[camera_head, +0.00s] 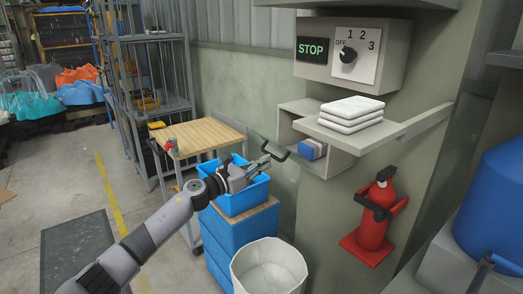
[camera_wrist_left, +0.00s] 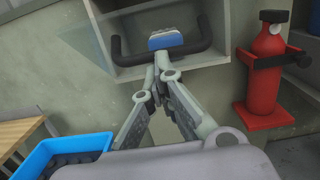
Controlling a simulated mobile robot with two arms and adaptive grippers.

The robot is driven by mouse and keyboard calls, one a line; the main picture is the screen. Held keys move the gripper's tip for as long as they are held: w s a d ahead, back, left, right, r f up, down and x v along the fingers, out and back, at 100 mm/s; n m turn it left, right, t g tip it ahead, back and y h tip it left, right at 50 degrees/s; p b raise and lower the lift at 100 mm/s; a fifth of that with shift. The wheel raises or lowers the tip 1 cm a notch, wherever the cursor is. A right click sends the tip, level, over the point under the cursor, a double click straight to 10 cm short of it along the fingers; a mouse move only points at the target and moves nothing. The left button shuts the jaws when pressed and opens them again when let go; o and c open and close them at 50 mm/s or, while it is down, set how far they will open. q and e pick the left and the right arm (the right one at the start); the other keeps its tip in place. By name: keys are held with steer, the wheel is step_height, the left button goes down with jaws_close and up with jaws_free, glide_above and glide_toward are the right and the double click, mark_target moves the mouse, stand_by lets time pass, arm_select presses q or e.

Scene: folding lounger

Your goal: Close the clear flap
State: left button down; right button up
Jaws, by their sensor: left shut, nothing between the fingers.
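The clear flap (camera_head: 286,169) is a see-through panel that stands open at the grey wall box (camera_head: 343,163). Its edges are faint. Its dark bar handle (camera_head: 279,155) shows in front of the box, and in the left wrist view the handle (camera_wrist_left: 203,57) spans the picture in front of the box opening. My left gripper (camera_head: 266,160) is shut and empty, with its fingertips close to the handle. In the left wrist view its fingertips (camera_wrist_left: 161,61) overlap the handle's middle; I cannot tell whether they touch. My right gripper is not in view.
A blue and white item (camera_head: 311,150) lies inside the box. Folded white towels (camera_head: 351,110) lie on the shelf above. A red fire extinguisher (camera_head: 375,218) hangs at the right. A blue bin (camera_head: 241,203) and a white bucket (camera_head: 268,270) stand below; a wooden-topped cart (camera_head: 195,136) is left.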

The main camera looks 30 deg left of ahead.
mark_target(280, 148)
arm_select(q)
steer(key=shift+w+d+r+g+y+p, duration=0.1)
steer(key=shift+w+r+g+y+p, duration=0.35)
steer(key=shift+p, duration=1)
steer(key=shift+s+d+r+g+h+p, duration=0.15)
steer(key=shift+r+p, duration=0.55)
steer(key=shift+p, duration=0.7)
steer(key=shift+w+r+g+y+p, duration=0.1)
steer(key=shift+w+r+g+p, duration=0.35)
steer(key=shift+p, duration=1)
steer(key=w+r, duration=0.1)
steer(key=r, duration=0.1)
steer(key=w+d+r+p, duration=0.1)
steer(key=w+r, duration=0.1)
steer(key=shift+d, duration=0.15)
steer(key=shift+w+d+r, duration=0.35)
steer(key=shift+w+r, duration=0.2)
steer(key=shift+w, duration=0.2)
